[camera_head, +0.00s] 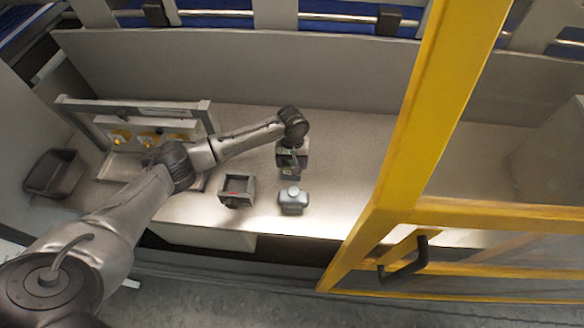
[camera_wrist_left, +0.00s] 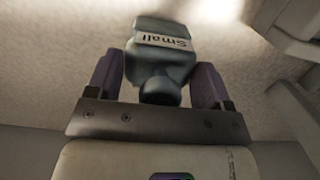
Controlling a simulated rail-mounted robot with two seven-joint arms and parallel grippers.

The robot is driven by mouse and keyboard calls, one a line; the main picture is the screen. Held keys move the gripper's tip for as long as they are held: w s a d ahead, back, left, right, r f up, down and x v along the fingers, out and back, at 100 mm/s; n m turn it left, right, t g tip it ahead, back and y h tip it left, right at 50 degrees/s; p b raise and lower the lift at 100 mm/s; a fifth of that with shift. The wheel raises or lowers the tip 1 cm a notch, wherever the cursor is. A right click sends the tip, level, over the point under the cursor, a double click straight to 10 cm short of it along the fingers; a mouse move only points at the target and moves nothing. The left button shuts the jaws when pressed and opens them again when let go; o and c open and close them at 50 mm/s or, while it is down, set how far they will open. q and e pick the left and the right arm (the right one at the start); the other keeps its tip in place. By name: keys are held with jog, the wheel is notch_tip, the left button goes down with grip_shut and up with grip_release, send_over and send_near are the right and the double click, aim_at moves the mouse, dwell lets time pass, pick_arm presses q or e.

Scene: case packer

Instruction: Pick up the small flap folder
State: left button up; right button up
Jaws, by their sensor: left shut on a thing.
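The small flap folder (camera_wrist_left: 160,48) is a blue-grey block with a rounded knob and a white label reading "Small" in the left wrist view. Whether the folder touches the bench is hard to tell. My right gripper is not in view.
A similar grey block with a knob (camera_head: 292,201) stands just in front of my left gripper. A dark square holder (camera_head: 238,190) is left of it. A panel with yellow knobs (camera_head: 140,135) and a black bin (camera_head: 52,172) are farther left. A yellow frame (camera_head: 425,120) stands right.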

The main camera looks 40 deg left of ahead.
pick_arm(q)
jog(key=shift+c, duration=1.4)
